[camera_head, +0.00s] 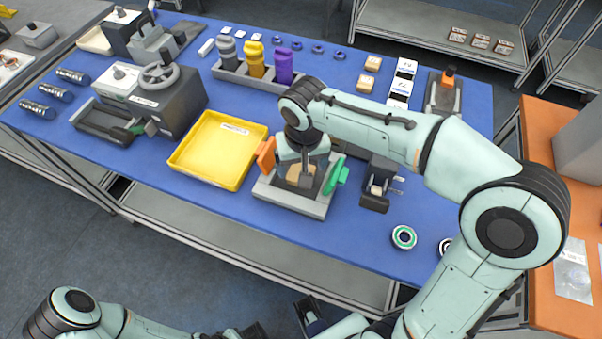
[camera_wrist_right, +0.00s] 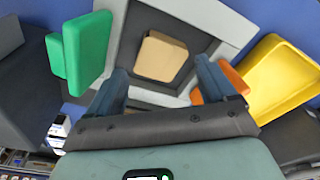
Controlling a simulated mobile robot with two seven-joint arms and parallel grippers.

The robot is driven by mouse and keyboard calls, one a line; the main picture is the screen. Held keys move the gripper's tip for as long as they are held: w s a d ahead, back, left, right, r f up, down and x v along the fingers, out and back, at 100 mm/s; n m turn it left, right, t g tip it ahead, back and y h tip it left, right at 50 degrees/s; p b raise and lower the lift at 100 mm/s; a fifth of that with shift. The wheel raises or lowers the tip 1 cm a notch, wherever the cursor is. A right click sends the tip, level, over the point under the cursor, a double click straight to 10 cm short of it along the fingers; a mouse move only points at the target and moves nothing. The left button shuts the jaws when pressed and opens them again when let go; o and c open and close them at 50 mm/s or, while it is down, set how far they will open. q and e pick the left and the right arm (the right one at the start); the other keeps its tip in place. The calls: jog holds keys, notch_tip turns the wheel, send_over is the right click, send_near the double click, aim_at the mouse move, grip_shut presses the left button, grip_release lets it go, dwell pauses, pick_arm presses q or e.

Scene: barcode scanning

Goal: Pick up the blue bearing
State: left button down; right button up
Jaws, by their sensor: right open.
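Several small dark-blue rings lie in a row at the back of the blue table, one of them a blue ring (camera_head: 318,48); they may be bearings, too small to be sure. A green-rimmed bearing (camera_head: 404,237) lies near the front right edge. My right gripper (camera_head: 300,178) is over the grey fixture, far from the blue rings. In the right wrist view its fingers (camera_wrist_right: 165,85) are open, with a tan block (camera_wrist_right: 160,57) in the fixture beyond them. My left arm is low at the left; its dark gripper (camera_head: 243,332) is cut off by the bottom edge.
The grey fixture (camera_head: 265,192) has orange and green side pieces. A yellow tray (camera_head: 185,160) stands left of it. A grey holder (camera_head: 245,80) with grey, yellow and purple pieces stands behind. A dark device (camera_head: 376,188) stands to the right.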

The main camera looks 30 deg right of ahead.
jog(key=f, duration=0.3)
jog(key=shift+w+d+f, duration=0.1)
jog(key=shift+w, duration=0.1)
jog(key=c, duration=1.3)
jog(key=shift+c, duration=0.2)
